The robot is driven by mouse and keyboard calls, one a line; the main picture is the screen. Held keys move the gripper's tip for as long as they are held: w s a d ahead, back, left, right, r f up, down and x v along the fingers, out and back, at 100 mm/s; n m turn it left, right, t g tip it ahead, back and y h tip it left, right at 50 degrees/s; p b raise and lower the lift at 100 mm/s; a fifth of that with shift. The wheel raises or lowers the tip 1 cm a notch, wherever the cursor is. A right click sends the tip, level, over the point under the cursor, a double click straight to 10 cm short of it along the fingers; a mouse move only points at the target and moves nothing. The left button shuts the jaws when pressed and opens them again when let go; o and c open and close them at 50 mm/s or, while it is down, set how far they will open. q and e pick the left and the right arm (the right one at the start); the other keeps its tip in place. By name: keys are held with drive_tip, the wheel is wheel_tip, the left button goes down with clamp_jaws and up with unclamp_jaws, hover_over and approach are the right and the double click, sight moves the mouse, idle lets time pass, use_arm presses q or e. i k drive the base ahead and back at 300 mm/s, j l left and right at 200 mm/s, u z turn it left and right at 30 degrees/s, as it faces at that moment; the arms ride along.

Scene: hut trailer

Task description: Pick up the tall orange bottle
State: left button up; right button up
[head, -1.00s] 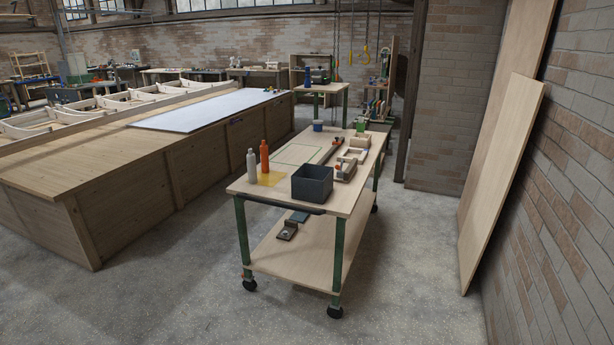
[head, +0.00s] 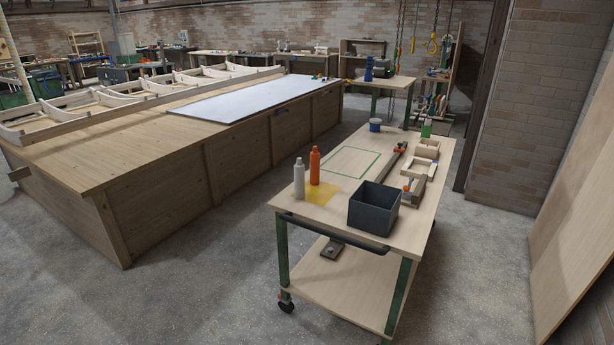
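The tall orange bottle (head: 314,166) stands upright on the near left part of a wheeled cart's wooden top (head: 340,215). A light grey bottle (head: 299,180) of similar shape stands upright just left of it. Both are at a yellow patch (head: 320,194) on the cart top. Neither of my grippers shows in the head view.
A dark open bin (head: 374,208) stands right of the bottles. Wooden pieces (head: 415,178), a blue-grey cup (head: 375,125) and a green item (head: 426,130) are farther back on the cart. A long wooden bench (head: 150,200) is left. Concrete floor (head: 200,295) in front is clear.

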sight(315, 155)
drive_tip(key=i+u, duration=0.65)
drive_tip(key=i, duration=0.15)
drive_tip(key=i+j+u, duration=0.15)
drive_tip(key=i+u, duration=0.2)
drive_tip(key=i, duration=0.15)
drive_tip(key=i+u, duration=0.4)
drive_tip(key=i+l+u, duration=0.1)
drive_tip(key=i+u, duration=0.25)
drive_tip(key=i, duration=0.25)
drive_tip(key=i+z, duration=0.4)
drive_tip(key=i, duration=0.2)
drive_tip(key=i+z, duration=0.4)
drive_tip(key=i, duration=0.2)
drive_tip(key=i+j+z, duration=0.4)
drive_tip(key=i, duration=0.15)
drive_tip(key=i+l+z, duration=0.15)
drive_tip(key=z, duration=0.3)
drive_tip(key=i+z, duration=0.35)
drive_tip(key=z, duration=0.15)
drive_tip(key=i+z, duration=0.3)
drive_tip(key=z, duration=0.15)
drive_tip(key=i+j+z, duration=0.2)
drive_tip(key=z, duration=0.25)
drive_tip(key=i+j+z, duration=0.25)
drive_tip(key=z, duration=0.25)
drive_tip(key=i+j+z, duration=0.15)
drive_tip(key=j+z, duration=0.15)
drive_tip(key=z, duration=0.15)
